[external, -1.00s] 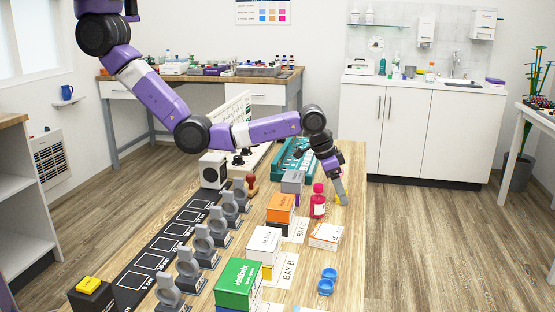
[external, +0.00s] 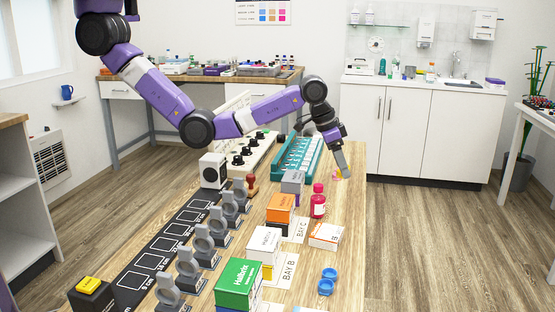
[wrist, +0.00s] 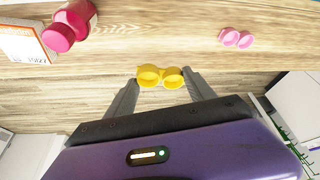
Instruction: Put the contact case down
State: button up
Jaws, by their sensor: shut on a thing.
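A yellow contact case (wrist: 160,77) with two round wells sits between the fingertips of my gripper (wrist: 161,85) in the wrist view. The gripper is shut on it, one finger at each side. In the external view my gripper (external: 344,173) points down at the right side of the wooden table, and the yellow case is mostly hidden there. The case appears to be held above the table; the exact gap is hard to tell. A pink contact case (wrist: 236,38) and a blue contact case (external: 327,281) lie apart from it on the table.
A red bottle (external: 318,201) and a white-orange box (external: 326,236) stand near the gripper. A teal tray (external: 298,155) lies behind, to the left. Stacked boxes (external: 280,207) line the table's middle. Bare wood (external: 368,225) is free at the right edge.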

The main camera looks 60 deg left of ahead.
notch_tip(320, 180, up, 11)
jog(key=s+d+r+m+p, duration=0.2)
jog(key=s+d, duration=0.6)
jog(key=d, duration=0.1)
jog(key=shift+s, duration=0.15)
jog(key=shift+m+g+h, duration=0.3)
jog(key=shift+m+h, duration=0.2)
jog(key=s+d, duration=0.2)
jog(key=s, duration=0.1)
jog(key=s+d+r+p, duration=0.1)
jog(key=s+d, duration=0.1)
jog(key=s, duration=0.1)
jog(key=s+d+p, duration=0.1)
jog(key=s+d, duration=0.1)
jog(key=s, duration=0.2)
jog(key=shift+d+r, duration=0.1)
jog(key=shift+r, duration=0.25)
jog(key=p, duration=0.1)
send_near(330, 232)
jog(key=x, duration=0.6)
jog(key=shift+f, duration=0.1)
jog(key=o, duration=1.3)
